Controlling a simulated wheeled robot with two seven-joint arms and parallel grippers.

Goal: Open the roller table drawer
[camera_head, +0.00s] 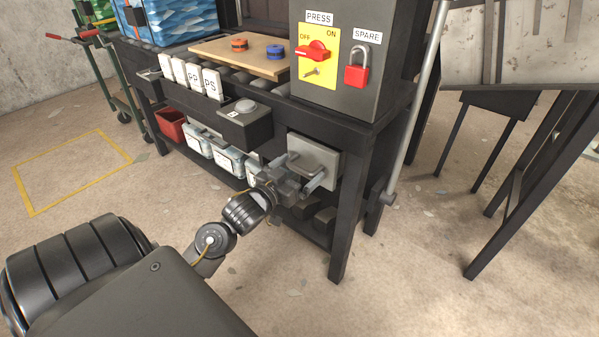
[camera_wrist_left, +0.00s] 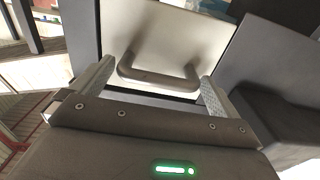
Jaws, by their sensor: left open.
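The roller table (camera_head: 345,190) is a dark frame table in the middle of the head view. Its drawer (camera_head: 316,156) has a light grey front, near the right leg, and looks shut. In the left wrist view the drawer front (camera_wrist_left: 165,28) carries a dark bar handle (camera_wrist_left: 160,82). My left gripper (camera_head: 300,175) is in front of the drawer in the head view. In the wrist view my left gripper (camera_wrist_left: 158,85) is open, with one finger on each side of the handle, and neither finger is seen to grip it. My right gripper is not in view.
A control box (camera_head: 335,95) with a red switch and red padlock stands on the table above the drawer. White bins (camera_head: 228,160) and a red bin (camera_head: 171,125) sit on the lower shelf. A slanted grey bar (camera_head: 415,110) stands right of the table.

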